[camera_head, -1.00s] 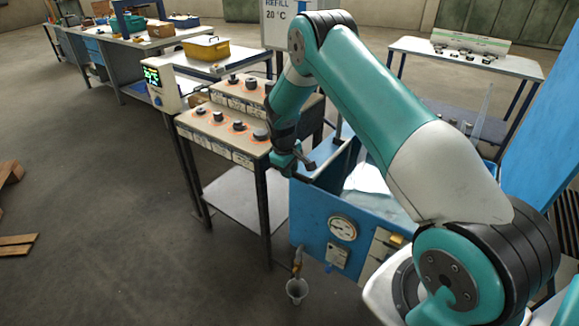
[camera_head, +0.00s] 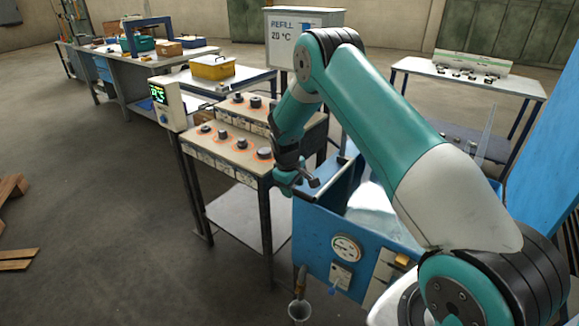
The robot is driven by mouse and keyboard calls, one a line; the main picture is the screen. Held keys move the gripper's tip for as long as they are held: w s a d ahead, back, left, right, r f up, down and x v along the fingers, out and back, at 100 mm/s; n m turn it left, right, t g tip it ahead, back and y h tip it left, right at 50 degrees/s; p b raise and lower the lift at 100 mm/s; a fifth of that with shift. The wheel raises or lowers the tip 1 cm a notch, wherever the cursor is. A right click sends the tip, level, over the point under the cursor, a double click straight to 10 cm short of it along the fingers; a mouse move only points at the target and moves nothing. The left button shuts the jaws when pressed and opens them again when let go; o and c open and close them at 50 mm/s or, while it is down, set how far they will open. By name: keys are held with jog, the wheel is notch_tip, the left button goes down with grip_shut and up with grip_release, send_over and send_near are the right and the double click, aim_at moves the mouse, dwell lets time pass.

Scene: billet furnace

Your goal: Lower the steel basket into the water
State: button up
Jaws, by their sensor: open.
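A blue tank (camera_head: 318,240) with a round gauge on its front stands in front of me, and pale water (camera_head: 374,208) shows inside it. My arm covers much of the tank's right side. I cannot make out the steel basket for certain. A thin grey upright piece (camera_head: 485,135) shows beyond my arm, and I cannot tell what it belongs to.
A bench with black knobs (camera_head: 238,175) stands left of the tank, close to my gripper. A small bucket (camera_head: 299,311) is below the tank's front. A white table (camera_head: 510,84) is at the back right. Open floor (camera_head: 100,200) lies to the left.

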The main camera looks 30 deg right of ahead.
notch_tip(320, 180, up, 16)
jog(key=s+a+b, duration=0.1)
jog(key=a+b, duration=0.1)
jog(key=a, duration=0.1)
jog(key=shift+f, duration=0.25)
